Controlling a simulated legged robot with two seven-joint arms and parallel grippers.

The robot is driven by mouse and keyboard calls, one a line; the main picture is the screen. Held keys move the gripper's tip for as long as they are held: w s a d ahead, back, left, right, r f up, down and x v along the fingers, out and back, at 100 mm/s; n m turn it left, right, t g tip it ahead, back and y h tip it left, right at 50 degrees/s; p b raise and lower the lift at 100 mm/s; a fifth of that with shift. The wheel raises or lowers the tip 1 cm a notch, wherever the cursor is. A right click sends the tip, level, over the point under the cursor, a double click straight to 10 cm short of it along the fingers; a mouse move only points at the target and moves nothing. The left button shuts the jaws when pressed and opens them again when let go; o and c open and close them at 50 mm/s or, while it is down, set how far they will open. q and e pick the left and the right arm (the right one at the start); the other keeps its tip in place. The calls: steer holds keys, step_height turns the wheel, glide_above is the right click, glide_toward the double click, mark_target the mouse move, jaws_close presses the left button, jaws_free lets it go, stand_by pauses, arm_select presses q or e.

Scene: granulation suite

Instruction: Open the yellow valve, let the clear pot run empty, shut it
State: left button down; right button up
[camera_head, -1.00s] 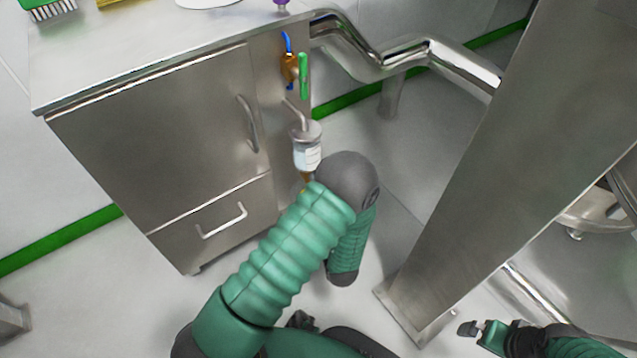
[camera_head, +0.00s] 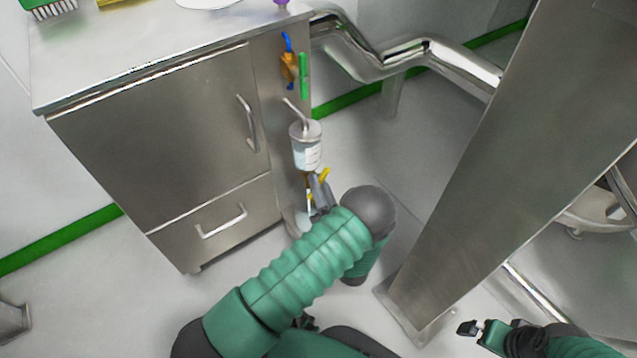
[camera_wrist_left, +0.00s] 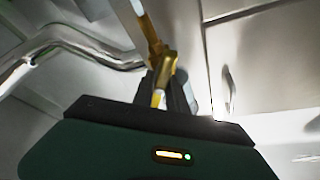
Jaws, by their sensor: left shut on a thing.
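The clear pot (camera_head: 307,152), with a pale label and a grey lid, is mounted at the cabinet's right side. The yellow valve (camera_head: 325,174) is just below it; its handle also shows in the left wrist view (camera_wrist_left: 166,68), joined to a brass body. My left gripper (camera_head: 319,194) is at the valve, below the pot, shut on the yellow handle; its dark fingers (camera_wrist_left: 172,92) flank the handle. I cannot tell the pot's liquid level. My right gripper (camera_head: 475,329) is far off at the lower right, and its jaw opening is unclear.
The steel cabinet (camera_head: 165,140) stands left of the valve. A blue-handled brass valve (camera_head: 289,66) and a green handle (camera_head: 304,76) are above the pot. A pale rounded object (camera_head: 296,221) is low beside the cabinet. A broad steel column (camera_head: 490,170) stands to the right.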

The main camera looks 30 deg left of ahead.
arm_select(q)
steer(key=n+g+y, duration=0.1)
steer(key=n, duration=0.1)
steer(key=n+g, duration=0.1)
steer(key=n, duration=0.2)
steer(key=n+g+y, duration=0.1)
steer(key=n, duration=0.2)
steer(key=shift+d+f+y, duration=0.1)
steer(key=shift+f+y, duration=0.1)
steer(key=shift+y, duration=0.1)
steer(key=c, duration=1.5)
jaws_free()
steer(key=shift+o, duration=0.9)
steer(key=shift+r, duration=0.1)
